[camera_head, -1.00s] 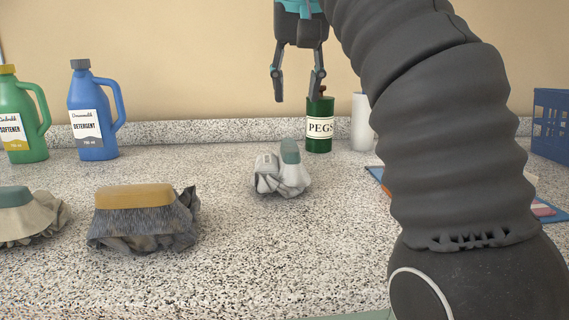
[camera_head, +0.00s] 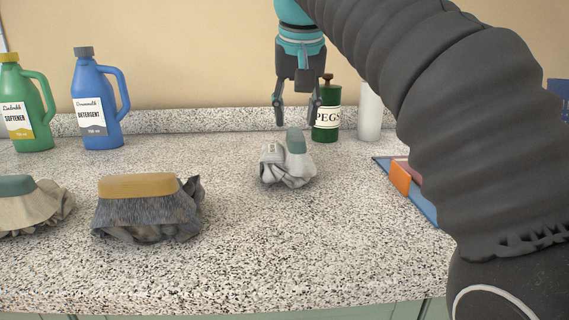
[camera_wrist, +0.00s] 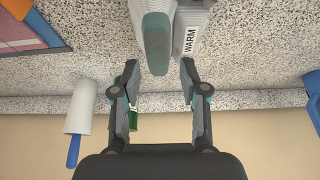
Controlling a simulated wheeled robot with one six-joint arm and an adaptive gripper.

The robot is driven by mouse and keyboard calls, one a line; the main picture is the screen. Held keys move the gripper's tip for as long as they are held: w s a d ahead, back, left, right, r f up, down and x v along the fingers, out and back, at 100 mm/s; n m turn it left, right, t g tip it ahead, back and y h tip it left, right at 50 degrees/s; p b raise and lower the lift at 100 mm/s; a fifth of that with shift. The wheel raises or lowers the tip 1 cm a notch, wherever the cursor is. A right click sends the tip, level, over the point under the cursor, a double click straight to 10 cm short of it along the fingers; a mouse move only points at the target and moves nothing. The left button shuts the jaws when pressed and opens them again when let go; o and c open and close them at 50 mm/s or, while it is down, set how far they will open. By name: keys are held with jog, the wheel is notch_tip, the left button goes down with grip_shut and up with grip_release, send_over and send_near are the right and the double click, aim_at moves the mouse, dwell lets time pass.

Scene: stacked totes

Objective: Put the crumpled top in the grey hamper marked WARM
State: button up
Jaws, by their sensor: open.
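My gripper (camera_head: 295,122) is open and empty, pointing down just above a small pale grey crumpled bundle (camera_head: 272,168) with a teal rounded piece (camera_head: 296,141) on it. In the wrist view the teal piece (camera_wrist: 157,42) lies just beyond and between my fingertips (camera_wrist: 159,70). Beside it is a grey surface marked WARM (camera_wrist: 190,40); whether it is a hamper I cannot tell. A dark grey crumpled cloth (camera_head: 150,225) under a mustard block (camera_head: 137,185) sits front left. A beige crumpled cloth (camera_head: 40,207) with a teal block is at the left edge.
A green PEGS tin (camera_head: 327,122) and a white roller (camera_head: 369,112) stand behind the bundle, close to my gripper. A blue detergent bottle (camera_head: 95,105) and green softener bottle (camera_head: 22,110) stand back left. A blue flat tray (camera_head: 415,203) lies right. The counter's front middle is clear.

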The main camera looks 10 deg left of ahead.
aim_at(296, 136)
jog(key=shift+x, duration=2.95)
jog(key=shift+w+d, duration=0.1)
grip_shut()
